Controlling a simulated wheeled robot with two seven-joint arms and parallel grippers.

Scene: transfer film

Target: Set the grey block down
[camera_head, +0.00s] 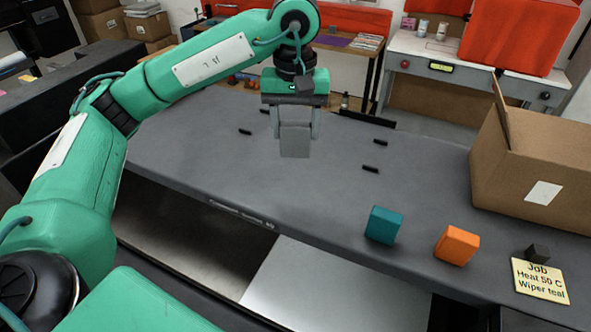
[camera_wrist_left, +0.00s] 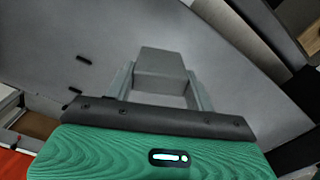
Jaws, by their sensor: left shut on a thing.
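The grey block (camera_head: 295,141) is between the fingers of my left gripper (camera_head: 296,124), which is shut on it. In the head view the gripper points down over the grey table and the block hangs at its fingertips. In the left wrist view the grey block (camera_wrist_left: 162,67) shows between the two fingers of the left gripper (camera_wrist_left: 163,84). I cannot tell exactly how far its lower end is from the table. My right gripper is not in view.
The grey table (camera_head: 235,160) has several small black pieces (camera_head: 370,169) on it. A teal block (camera_head: 383,225), an orange block (camera_head: 457,245), a small dark cube (camera_head: 538,252) and a yellow job card (camera_head: 540,281) are at the right. A cardboard box (camera_head: 535,165) stands behind them.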

